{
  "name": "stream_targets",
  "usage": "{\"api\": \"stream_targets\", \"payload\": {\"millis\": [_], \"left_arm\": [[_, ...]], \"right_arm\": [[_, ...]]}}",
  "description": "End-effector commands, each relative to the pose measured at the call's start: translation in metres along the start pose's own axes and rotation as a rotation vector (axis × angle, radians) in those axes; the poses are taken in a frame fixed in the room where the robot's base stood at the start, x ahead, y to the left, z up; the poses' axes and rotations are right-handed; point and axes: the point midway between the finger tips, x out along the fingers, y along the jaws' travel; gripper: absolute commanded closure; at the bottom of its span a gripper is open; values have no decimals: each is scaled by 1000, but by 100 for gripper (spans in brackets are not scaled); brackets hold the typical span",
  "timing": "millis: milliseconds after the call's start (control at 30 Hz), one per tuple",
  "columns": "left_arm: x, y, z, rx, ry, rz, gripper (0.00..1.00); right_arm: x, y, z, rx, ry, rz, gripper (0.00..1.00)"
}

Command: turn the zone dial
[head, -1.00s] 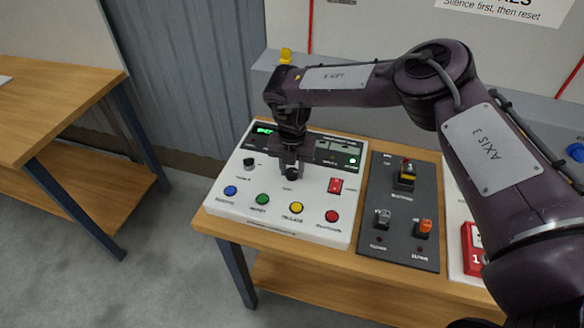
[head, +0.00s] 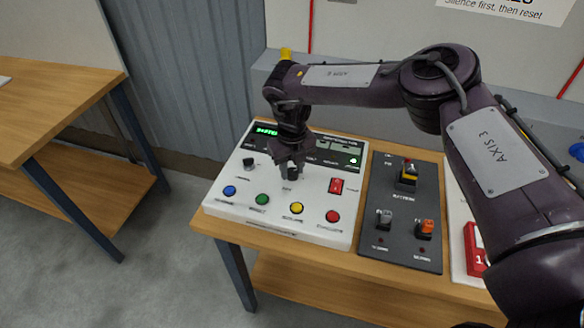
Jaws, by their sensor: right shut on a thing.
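The white control panel (head: 215,200) sits on a wooden bench. My right arm reaches in from the right, and my right gripper (head: 291,171) points down over the middle of the panel. It is shut on a dark knob (head: 293,173), which I take to be the zone dial. The gripper hides part of the knob, and the label below it is too blurred to read. A second black knob (head: 249,164) stands to the left, apart from the gripper. My left gripper is not in view.
Blue (head: 229,190), green (head: 262,199), yellow (head: 296,207) and red (head: 332,215) buttons line the panel's front. A red rocker switch (head: 337,186) is close on the right. A dark switch panel (head: 395,232) lies further right. A green-lit display (head: 266,129) is behind.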

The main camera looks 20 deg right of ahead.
Motion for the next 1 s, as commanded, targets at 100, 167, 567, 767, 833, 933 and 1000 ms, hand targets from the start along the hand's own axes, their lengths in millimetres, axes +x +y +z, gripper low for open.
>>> {"api": "stream_targets", "payload": {"millis": [100, 167, 567, 767, 833, 933, 1000], "left_arm": [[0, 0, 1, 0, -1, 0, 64], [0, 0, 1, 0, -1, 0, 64], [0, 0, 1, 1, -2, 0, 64], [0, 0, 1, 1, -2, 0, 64], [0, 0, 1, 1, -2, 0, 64], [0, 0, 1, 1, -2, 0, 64], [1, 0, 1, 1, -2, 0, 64]], "right_arm": [[-1, 0, 1, -17, -3, 0, 91], [-1, 0, 1, -22, -3, 0, 91], [-2, 0, 1, -25, -3, 0, 64], [-1, 0, 1, -25, -2, 0, 46], [-1, 0, 0, -25, -2, 0, 46], [-1, 0, 0, -25, -1, 0, 46], [-2, 0, 1, -25, -2, 0, 46]]}}
